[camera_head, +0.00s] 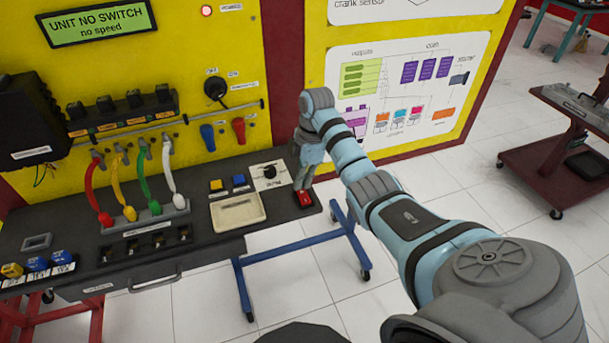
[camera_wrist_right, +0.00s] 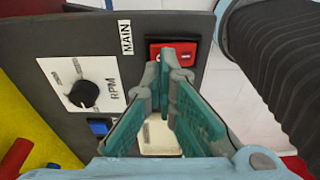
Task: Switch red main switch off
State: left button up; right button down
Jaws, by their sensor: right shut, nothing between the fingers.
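The red main switch (camera_head: 305,198) sits at the right end of the dark console top, and its red rocker (camera_wrist_right: 178,49) shows beside the MAIN label (camera_wrist_right: 126,38) in the right wrist view. My right gripper (camera_head: 302,183) is right at the switch, pointing down. In the right wrist view its teal-padded fingers (camera_wrist_right: 166,62) come together at the tips over the switch and hold nothing. The tips cover part of the switch, so I cannot tell whether they touch it or which way it is set. My left gripper is not in view.
The RPM dial (camera_wrist_right: 84,94) is beside the switch, with blue (camera_head: 239,181) and yellow (camera_head: 216,185) buttons near it. Coloured cables rise on the left. A red lamp (camera_head: 206,10) glows by the green display (camera_head: 98,22), which reads "UNIT NO SWITCH no speed".

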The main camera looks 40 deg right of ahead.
aim_at(302, 191)
jog(key=shift+f+b, duration=0.5)
jog(key=shift+f, duration=0.5)
dwell(0.3)
notch_tip(302, 191, up, 7)
jog(key=p, duration=0.7)
jog(key=shift+r+p, duration=0.2)
jog(key=shift+p, duration=0.2)
jog(key=shift+f, duration=0.1)
jog(key=shift+f, duration=0.1)
